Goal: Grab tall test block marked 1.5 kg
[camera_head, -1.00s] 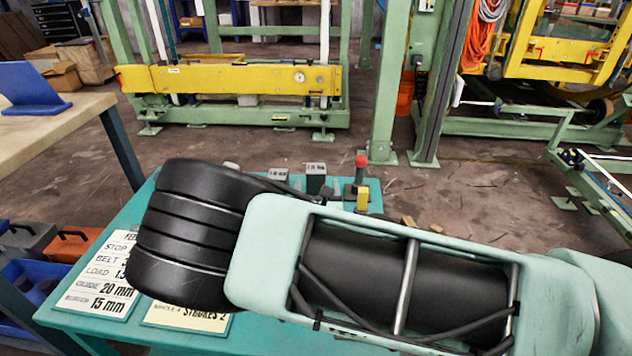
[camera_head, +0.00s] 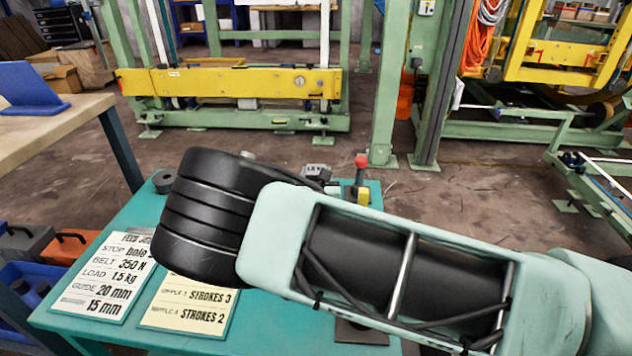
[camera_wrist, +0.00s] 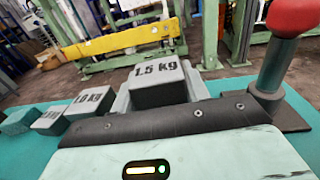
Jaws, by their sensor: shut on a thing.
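The block marked 1.5 kg (camera_wrist: 158,84) is grey, its labelled top facing up in the middle of the wrist view. My gripper (camera_wrist: 160,97) is shut on it, with pale grey finger parts at its sides; the dark wrist edge hides its lower part. I cannot tell whether its base touches the bench. In the head view a grey labelled block top (camera_head: 317,170) shows just beyond my arm, its label hard to read. My arm hides the gripper there. A block marked 1.0 kg (camera_wrist: 90,103) stands to the left in the wrist view, with smaller blocks (camera_wrist: 48,120) beyond it.
A red-knobbed lever (camera_wrist: 285,50) stands close to the right of my gripper; it also shows in the head view (camera_head: 361,165). Printed cards (camera_head: 105,275) lie on the teal bench (camera_head: 140,215). A dark round piece (camera_head: 163,181) sits at its far left corner.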

